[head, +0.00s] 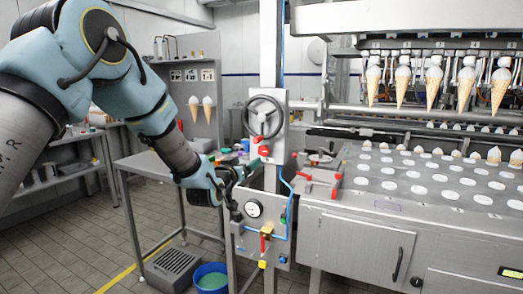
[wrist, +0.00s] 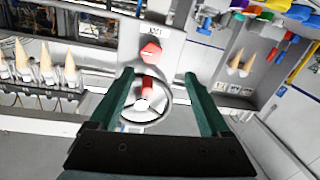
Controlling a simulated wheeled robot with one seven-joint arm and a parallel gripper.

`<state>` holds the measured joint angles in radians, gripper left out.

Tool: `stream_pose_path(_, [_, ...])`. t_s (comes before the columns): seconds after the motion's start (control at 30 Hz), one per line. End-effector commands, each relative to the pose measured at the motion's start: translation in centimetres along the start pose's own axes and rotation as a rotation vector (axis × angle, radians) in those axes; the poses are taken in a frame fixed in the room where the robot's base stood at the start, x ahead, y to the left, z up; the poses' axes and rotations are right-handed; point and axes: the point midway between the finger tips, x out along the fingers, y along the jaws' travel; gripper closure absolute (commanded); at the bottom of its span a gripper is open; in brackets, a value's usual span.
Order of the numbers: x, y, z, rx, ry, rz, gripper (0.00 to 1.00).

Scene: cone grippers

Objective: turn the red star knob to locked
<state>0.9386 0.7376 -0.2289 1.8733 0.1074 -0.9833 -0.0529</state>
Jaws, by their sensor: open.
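The red star knob (head: 264,150) is on the upright grey panel, just below the black handwheel (head: 250,117). In the wrist view the scene appears upside down. There the red knob (wrist: 150,51) shows beyond the fingertips, beside a small label (wrist: 154,31) too blurred to read surely. A red cylindrical part (wrist: 148,87) lies between the knob and the wheel hub. My gripper (head: 232,195) is lower left of the knob in the head view. In the wrist view my gripper (wrist: 158,75) has its two dark green fingers spread and empty, apart from the knob. The knob's setting cannot be read.
A lower panel holds a gauge (head: 254,208) and a red-yellow valve (head: 265,240). Blue hose runs beside it. The cone machine (head: 400,190) stands right, with red clamps (head: 322,180) at its near corner. A blue bucket (head: 211,277) and grey crate (head: 174,266) are on the floor.

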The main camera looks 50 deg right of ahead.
Motion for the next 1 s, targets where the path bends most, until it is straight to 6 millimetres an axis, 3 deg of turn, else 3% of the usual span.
stream_pose_path(0.1, [0.8,1.5,-0.3,-0.006,0.031,0.023,0.19])
stream_pose_path(0.27, [2.6,1.6,-0.5,-0.006,0.032,0.023,0.19])
stream_pose_path(0.7, [9.7,1.6,-0.7,-0.006,0.03,0.022,0.19])
stream_pose_path(1.0, [11.3,1.6,-0.6,-0.005,0.03,0.021,0.19])
